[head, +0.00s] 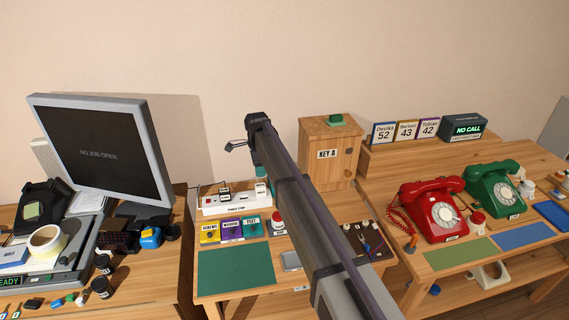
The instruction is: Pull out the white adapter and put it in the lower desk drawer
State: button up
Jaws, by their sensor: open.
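A white power strip (236,203) lies on the middle desk near the wall. I cannot clearly make out the lower desk drawer.
Yellow, purple and green labelled blocks (231,229) and a red-topped button (277,222) stand before the strip. A green mat (236,270) lies bare in front. A wooden key cabinet (330,152) stands right of my arm. A monitor (100,148) stands left, telephones (433,209) right.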

aim_at(260, 185)
jog(key=shift+s+a, duration=0.1)
notch_tip(260, 185, down, 9)
jog(key=b, duration=0.9)
jog(key=shift+f, duration=0.1)
jog(key=shift+c, duration=0.4)
jog(key=c, duration=0.5)
jog(key=shift+r, duration=0.25)
